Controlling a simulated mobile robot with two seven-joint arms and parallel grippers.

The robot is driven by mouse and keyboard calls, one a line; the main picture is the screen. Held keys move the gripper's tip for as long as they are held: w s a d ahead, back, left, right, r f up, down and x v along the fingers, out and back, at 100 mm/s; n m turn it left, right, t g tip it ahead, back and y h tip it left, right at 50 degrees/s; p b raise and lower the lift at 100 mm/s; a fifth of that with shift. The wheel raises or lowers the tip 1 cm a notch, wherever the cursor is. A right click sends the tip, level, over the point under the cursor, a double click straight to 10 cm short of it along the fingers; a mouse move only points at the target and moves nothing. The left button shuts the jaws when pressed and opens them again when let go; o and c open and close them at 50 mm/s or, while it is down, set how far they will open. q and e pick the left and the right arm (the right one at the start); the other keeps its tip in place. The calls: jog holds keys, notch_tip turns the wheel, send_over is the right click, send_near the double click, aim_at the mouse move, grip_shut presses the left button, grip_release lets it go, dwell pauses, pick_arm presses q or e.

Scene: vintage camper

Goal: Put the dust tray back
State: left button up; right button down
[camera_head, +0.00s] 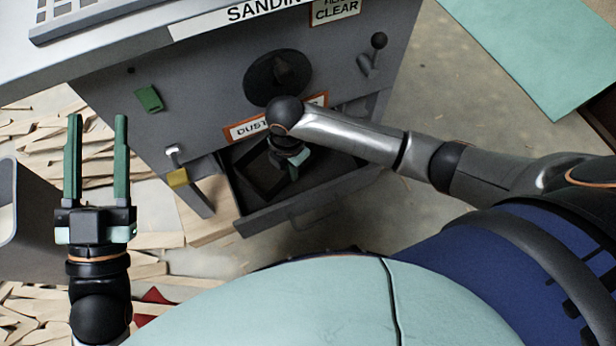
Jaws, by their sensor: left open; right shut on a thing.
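The dust tray (272,221), a dark grey drawer-like tray with a handle on its front, sticks out of the opening under the orange-edged "DUST" label (247,129) on the grey sanding machine (205,75). A dark square frame (262,178) shows inside it. My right gripper (293,172) reaches down over the tray, below the label, and is shut. Its wrist and arm hide much of the grip, so the exact spot held is unclear. My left gripper (95,120) is open and empty, fingers pointing up the picture, left of the machine.
A green switch (149,98), a round dark knob (277,77) and a lever (376,50) stick out of the machine front. Wood scraps (75,160) litter the floor at left. A grey bin (30,225) stands there.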

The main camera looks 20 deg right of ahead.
jog(key=b, duration=0.1)
send_over(308, 184)
jog(key=shift+d, duration=0.25)
jog(key=f+b, duration=0.1)
jog(key=f, duration=0.3)
jog(key=shift+a+b, duration=0.2)
jog(key=shift+b, duration=0.2)
notch_tip(308, 184, down, 3)
jog(key=shift+r+b, duration=0.1)
jog(key=shift+b, duration=0.45)
notch_tip(308, 184, down, 5)
jog(key=shift+f+b, duration=0.15)
jog(key=shift+b, duration=1.05)
pick_arm(q)
jog(key=s+d+r+m+h, duration=0.1)
jog(key=s+r+m+h, duration=0.1)
jog(key=s+m+h, duration=0.2)
jog(key=s+h, duration=0.1)
jog(key=h, duration=0.1)
jog(key=shift+d+r+t+h, duration=0.15)
jog(key=shift+r+t+h, duration=0.15)
jog(key=shift+r+h, duration=0.1)
jog(key=shift+s+f, duration=0.1)
pick_arm(e)
jog(key=c, duration=1.4)
grip_release()
jog(key=shift+f, duration=0.1)
jog(key=o, duration=0.4)
